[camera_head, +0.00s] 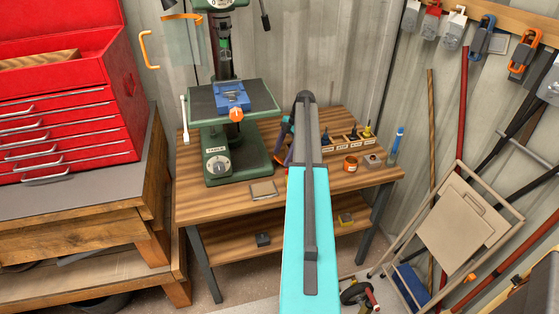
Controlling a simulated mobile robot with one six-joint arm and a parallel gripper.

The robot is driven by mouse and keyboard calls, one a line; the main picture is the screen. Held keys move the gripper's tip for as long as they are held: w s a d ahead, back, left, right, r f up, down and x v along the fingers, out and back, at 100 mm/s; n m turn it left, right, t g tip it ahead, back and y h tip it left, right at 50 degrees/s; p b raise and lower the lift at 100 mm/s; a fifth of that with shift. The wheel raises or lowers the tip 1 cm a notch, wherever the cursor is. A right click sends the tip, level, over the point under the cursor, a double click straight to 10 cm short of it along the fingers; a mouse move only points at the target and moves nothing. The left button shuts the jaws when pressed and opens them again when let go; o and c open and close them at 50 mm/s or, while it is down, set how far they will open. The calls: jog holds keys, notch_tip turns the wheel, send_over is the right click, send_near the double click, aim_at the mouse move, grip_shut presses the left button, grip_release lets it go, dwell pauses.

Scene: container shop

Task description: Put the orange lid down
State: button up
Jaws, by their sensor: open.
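A small round orange item (350,163) stands on the wooden workbench, right of my arm. It may be the orange lid, alone or on a small jar; it is too small to tell. My teal and dark arm reaches up over the middle of the bench. Its far end is a dark rounded joint, and my gripper does not show beyond it. A purple and teal item on the bench (285,137) is partly hidden behind the arm.
A green drill press (216,160) with a blue vise (232,96) stands on the bench's left. Several small labelled items stand at the back right, near a blue bottle (396,146). The bench's front right is clear. A red tool chest (70,120) is at left, a folding chair (455,225) at right.

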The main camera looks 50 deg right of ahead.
aim_at(281, 161)
jog(key=shift+x, duration=1.15)
jog(key=c, duration=1)
jog(key=shift+r, duration=0.1)
notch_tip(281, 161, up, 10)
jog(key=b, duration=0.2)
